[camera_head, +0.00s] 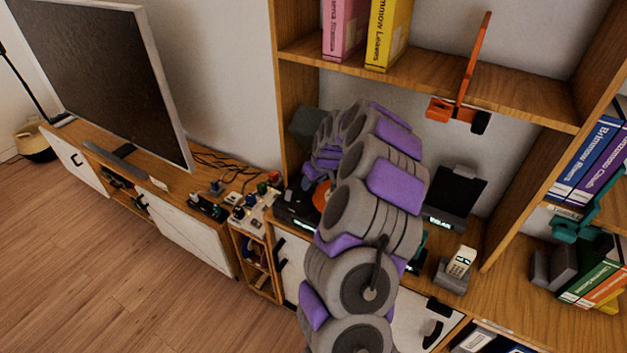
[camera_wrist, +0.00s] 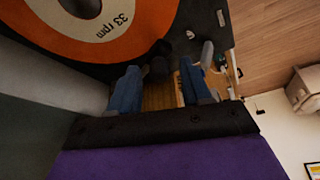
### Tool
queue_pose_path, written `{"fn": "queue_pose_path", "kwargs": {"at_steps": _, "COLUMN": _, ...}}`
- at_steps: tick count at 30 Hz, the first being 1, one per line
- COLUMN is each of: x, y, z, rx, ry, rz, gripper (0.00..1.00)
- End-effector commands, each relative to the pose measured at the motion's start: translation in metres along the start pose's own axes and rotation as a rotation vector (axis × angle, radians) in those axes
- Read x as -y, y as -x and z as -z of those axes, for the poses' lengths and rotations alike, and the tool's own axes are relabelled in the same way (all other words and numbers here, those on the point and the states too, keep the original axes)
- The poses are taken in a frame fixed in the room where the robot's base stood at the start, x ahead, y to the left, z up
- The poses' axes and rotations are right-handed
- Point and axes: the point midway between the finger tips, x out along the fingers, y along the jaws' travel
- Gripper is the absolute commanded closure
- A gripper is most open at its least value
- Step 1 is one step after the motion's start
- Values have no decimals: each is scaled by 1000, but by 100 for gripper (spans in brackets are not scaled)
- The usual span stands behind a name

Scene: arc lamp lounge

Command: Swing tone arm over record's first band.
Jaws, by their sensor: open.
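The turntable (camera_head: 295,212) sits on the wooden unit in the head view, mostly hidden behind my arm. A sliver of its orange disc (camera_head: 322,194) shows. In the wrist view, the orange disc marked "33 rpm" (camera_wrist: 120,38) fills the upper left, with a grey centre. My gripper (camera_wrist: 160,68) is open, its two blue fingers pointing toward the deck beside the disc. A dark, blocky piece (camera_wrist: 158,62) shows between the fingertips; I cannot tell whether it is part of the tone arm or touches them. A grey rounded piece (camera_wrist: 207,53) stands by the right finger.
A cluttered small stand (camera_head: 250,205) is left of the turntable. A black tilted device (camera_head: 455,195) and a cordless phone (camera_head: 459,266) stand to the right. A television (camera_head: 100,65) is far left.

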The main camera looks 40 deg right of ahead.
Motion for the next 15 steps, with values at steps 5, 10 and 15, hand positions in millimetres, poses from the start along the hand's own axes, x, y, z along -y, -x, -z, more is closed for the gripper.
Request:
{"fn": "queue_pose_path", "kwargs": {"at_steps": 5, "x": -2, "y": 13, "z": -7, "rx": 2, "ry": -3, "rz": 2, "gripper": 52}}
{"fn": "queue_pose_path", "kwargs": {"at_steps": 10, "x": -2, "y": 23, "z": -29, "rx": 2, "ry": -3, "rz": 3, "gripper": 52}}
{"fn": "queue_pose_path", "kwargs": {"at_steps": 15, "x": -2, "y": 33, "z": -55, "rx": 2, "ry": -3, "rz": 2, "gripper": 52}}
